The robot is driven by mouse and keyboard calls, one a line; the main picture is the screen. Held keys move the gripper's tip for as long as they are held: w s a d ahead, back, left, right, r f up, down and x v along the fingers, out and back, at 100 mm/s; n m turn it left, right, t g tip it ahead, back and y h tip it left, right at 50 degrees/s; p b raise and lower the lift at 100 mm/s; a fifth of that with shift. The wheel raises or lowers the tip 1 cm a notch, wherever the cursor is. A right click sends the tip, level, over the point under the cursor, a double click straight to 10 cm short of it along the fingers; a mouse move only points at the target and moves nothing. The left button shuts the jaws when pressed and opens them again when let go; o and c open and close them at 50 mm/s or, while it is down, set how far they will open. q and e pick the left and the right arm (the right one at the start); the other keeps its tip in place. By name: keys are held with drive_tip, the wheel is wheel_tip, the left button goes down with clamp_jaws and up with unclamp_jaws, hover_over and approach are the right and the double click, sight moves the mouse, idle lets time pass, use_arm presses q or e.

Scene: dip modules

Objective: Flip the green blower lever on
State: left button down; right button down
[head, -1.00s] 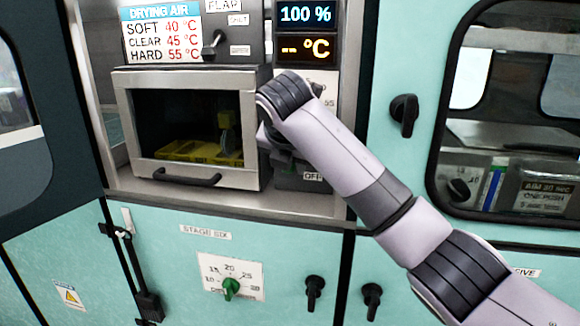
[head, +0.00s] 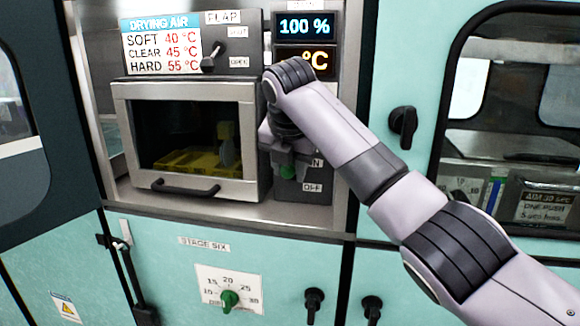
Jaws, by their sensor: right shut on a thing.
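The green blower lever (head: 288,172) shows as a small green patch on the dark switch panel right of the oven-like window, between the partly hidden ON label and the OFF label (head: 313,187). My right gripper (head: 286,158) is at the lever, shut on it, with its fingers pointing down and partly hidden by my own wrist. My right arm comes in from the lower right and covers part of the panel. My left gripper is not in view.
A drying chamber door (head: 190,140) with a black handle (head: 186,188) stands just left of the gripper. A flap lever (head: 213,57) and a display (head: 305,26) reading 100 % are above. A green-knobbed dial (head: 229,299) is below.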

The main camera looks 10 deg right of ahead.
drive_tip(key=c, duration=0.8)
unclamp_jaws()
drive_tip(key=shift+r, duration=0.1)
drive_tip(key=b+v, duration=0.1)
drive_tip(key=v, duration=0.6)
